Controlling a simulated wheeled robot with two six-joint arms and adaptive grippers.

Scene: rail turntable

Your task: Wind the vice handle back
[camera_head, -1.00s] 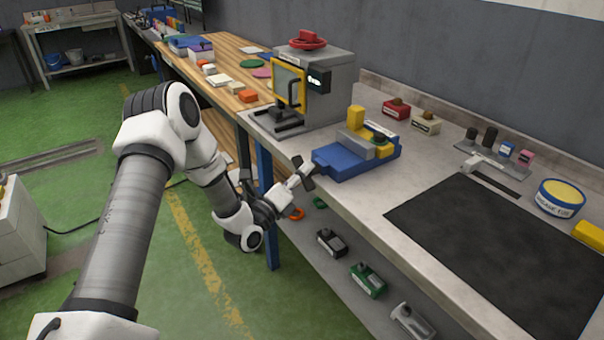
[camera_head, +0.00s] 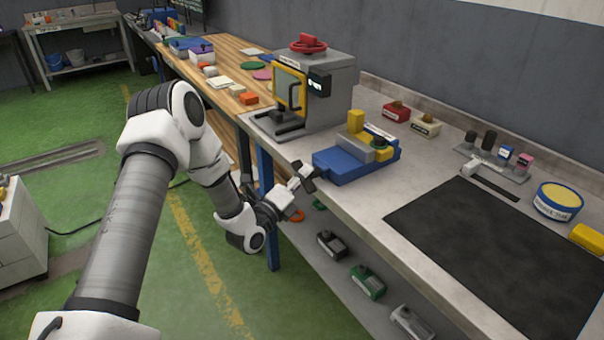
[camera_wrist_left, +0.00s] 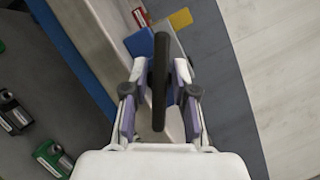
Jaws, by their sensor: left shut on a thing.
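The blue vice (camera_head: 345,168) stands at the front edge of the grey bench, with a grey jaw and a yellow block on it. Its dark handle bar (camera_head: 304,178) is at the vice's left end, over the bench edge. In the left wrist view the black handle (camera_wrist_left: 160,80) runs lengthwise between the fingers, and a blue part of the vice (camera_wrist_left: 139,43) shows behind it. My left gripper (camera_head: 296,183) is shut on the handle; it also shows in the wrist view (camera_wrist_left: 160,92). My right gripper is not in view.
A grey machine (camera_head: 325,90) with a yellow-framed window stands left of the vice. A black mat (camera_head: 500,250) lies to the right. Small red (camera_head: 396,111) and cream (camera_head: 425,123) blocks stand behind. A lower shelf holds several items, including a green one (camera_head: 367,282).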

